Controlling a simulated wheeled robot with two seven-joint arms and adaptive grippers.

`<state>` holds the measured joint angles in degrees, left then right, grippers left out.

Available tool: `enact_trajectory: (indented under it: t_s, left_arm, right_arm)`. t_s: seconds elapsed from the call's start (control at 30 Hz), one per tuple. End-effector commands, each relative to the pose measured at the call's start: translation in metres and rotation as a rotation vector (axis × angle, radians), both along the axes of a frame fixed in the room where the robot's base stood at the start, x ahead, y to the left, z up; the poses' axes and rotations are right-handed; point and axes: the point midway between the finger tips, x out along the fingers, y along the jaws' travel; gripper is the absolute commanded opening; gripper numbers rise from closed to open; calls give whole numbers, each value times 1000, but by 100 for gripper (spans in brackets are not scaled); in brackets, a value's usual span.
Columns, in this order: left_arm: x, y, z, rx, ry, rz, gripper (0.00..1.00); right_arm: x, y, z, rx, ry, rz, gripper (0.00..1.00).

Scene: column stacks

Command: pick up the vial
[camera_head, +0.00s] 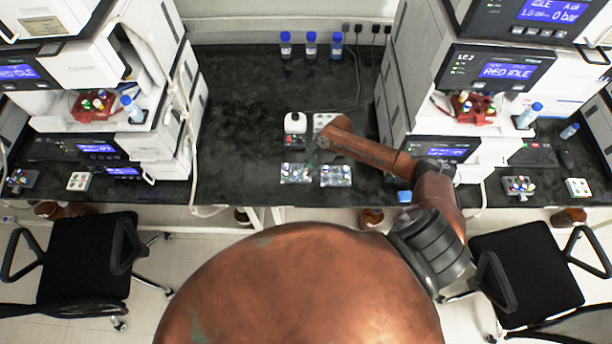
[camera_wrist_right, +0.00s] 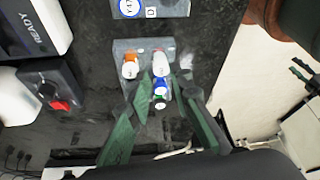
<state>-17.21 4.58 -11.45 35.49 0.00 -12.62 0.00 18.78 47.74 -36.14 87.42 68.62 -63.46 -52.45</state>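Several small vials stand in a grey rack (camera_wrist_right: 120,47) in the right wrist view. They include an orange-capped vial (camera_wrist_right: 130,57), a white-and-red vial (camera_wrist_right: 161,64), a blue-capped vial (camera_wrist_right: 161,86) and a green-capped vial (camera_wrist_right: 160,103). My right gripper (camera_wrist_right: 165,84) has its green fingers apart, with the blue-capped and green-capped vials showing between them. I cannot tell whether the fingers touch any vial. In the head view the right gripper (camera_head: 313,159) is above the left of two small vial racks (camera_head: 297,173). My left gripper is not in view.
A second vial rack (camera_head: 335,176) lies just right. A dark device with a red knob (camera_head: 295,142) and a white bottle (camera_head: 295,122) stand behind. Blue-capped bottles (camera_head: 311,45) line the bench's back. Instrument stacks flank the bench; its left middle (camera_head: 240,120) is clear.

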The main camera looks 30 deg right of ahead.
Motion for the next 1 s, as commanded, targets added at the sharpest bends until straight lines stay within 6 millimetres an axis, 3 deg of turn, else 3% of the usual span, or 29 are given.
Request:
enact_trajectory:
  t_s: [0.3,0.53,0.77,1.0]
  left_arm:
    - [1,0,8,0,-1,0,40]
    - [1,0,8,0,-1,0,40]
    - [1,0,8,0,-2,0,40]
    - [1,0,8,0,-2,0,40]
  right_arm:
    - [3,14,-33,1,0,0,20]
    - [3,14,-34,0,0,0,19]
    - [3,14,-34,0,1,0,3]
    - [3,14,-34,0,1,0,2]
